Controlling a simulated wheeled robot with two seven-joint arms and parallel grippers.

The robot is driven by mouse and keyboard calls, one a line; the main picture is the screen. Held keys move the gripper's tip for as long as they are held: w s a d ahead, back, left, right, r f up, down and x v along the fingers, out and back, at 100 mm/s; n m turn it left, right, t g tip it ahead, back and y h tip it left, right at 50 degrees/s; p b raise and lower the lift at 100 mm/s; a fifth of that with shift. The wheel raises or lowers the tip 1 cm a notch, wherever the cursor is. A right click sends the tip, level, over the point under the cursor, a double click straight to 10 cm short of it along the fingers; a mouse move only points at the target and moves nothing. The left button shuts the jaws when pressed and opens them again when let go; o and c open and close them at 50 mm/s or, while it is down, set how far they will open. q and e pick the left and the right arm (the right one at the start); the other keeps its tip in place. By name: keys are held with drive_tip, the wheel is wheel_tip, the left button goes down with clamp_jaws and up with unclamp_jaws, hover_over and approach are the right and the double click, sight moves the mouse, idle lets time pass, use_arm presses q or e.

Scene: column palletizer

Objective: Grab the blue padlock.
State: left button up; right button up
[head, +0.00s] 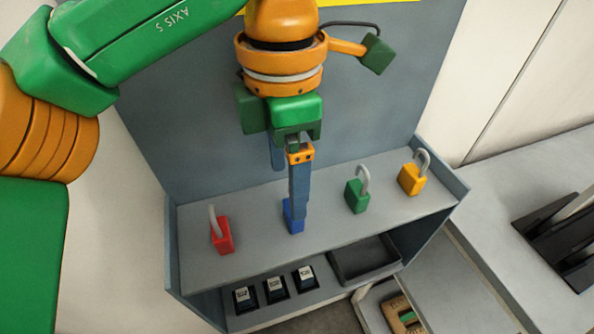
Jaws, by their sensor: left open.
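The blue padlock (293,222) stands on the grey shelf (265,253), between the red padlock and the green padlock. My left gripper (297,200) reaches down over it from above, with its fingers open. The near finger covers the upper part of the blue padlock, so its shackle is hidden. I cannot tell whether the fingers touch it. My right gripper is not in view.
A red padlock (222,236) stands left on the shelf; a green padlock (357,197) and a yellow padlock (411,180) stand right. Below are several dark blocks with labels (275,289) and an empty dark tray (365,260). A grey panel (180,140) rises behind.

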sight(294, 228)
use_arm(q)
drive_tip(key=shift+w, duration=0.35)
drive_tip(key=shift+f, duration=0.2)
drive_tip(key=f, duration=0.1)
drive_tip(key=f+p, duration=0.1)
drive_tip(key=s+f, duration=0.1)
drive_tip(key=shift+s+d+f, duration=0.1)
drive_tip(key=shift+d+f, duration=0.15)
drive_tip(key=shift+f, duration=0.05)
wheel_tip(294, 228, down, 3)
drive_tip(key=shift+r+p, duration=0.2)
drive_tip(key=shift+p, duration=0.15)
drive_tip(key=shift+w+f, duration=0.2)
drive_tip(key=shift+w, duration=0.15)
drive_tip(key=shift+s+r, duration=0.1)
drive_tip(key=shift+s, duration=0.05)
drive_tip(key=c, duration=1.3)
clamp_jaws()
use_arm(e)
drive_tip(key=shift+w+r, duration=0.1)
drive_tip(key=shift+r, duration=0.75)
